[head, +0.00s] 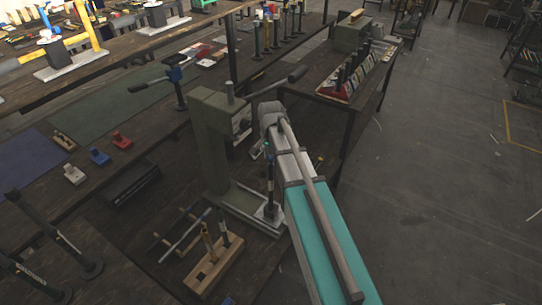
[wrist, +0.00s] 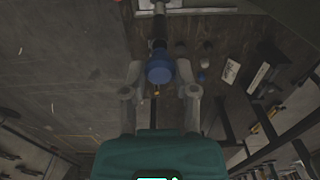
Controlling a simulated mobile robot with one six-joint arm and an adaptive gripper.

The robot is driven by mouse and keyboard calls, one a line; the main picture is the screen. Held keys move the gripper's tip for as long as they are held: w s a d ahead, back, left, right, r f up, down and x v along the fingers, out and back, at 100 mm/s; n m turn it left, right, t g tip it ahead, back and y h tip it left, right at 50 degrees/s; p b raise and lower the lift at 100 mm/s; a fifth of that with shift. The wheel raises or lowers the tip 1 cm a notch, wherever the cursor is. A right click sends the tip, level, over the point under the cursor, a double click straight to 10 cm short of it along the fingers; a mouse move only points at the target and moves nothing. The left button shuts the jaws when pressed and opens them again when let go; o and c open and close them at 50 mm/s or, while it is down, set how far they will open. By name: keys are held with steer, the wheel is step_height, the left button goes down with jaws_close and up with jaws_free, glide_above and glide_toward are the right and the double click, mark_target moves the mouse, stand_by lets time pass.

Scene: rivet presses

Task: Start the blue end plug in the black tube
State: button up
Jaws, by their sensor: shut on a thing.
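The blue end plug (wrist: 160,68) sits between the fingertips of my gripper (wrist: 160,72) in the wrist view, and the fingers are shut on it. The black tube (wrist: 159,30) lies just beyond the plug in that view and looks roughly in line with it. I cannot tell whether plug and tube touch. In the head view the tube (head: 269,180) stands upright at the foot of the grey-green press (head: 211,135). My arm hides the plug and most of my gripper there.
The press lever (head: 280,84) reaches over beside my arm. A wooden block (head: 215,267) with upright tubes stands in front of the press. Red (head: 122,140), blue (head: 99,156) and white (head: 74,174) small blocks sit left. Open floor (head: 450,170) lies right.

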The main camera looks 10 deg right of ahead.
steer(key=shift+f+b, duration=1.15)
stand_by(0.4)
steer(key=o, duration=0.8)
steer(key=shift+o, duration=0.2)
steer(key=shift+r, duration=0.15)
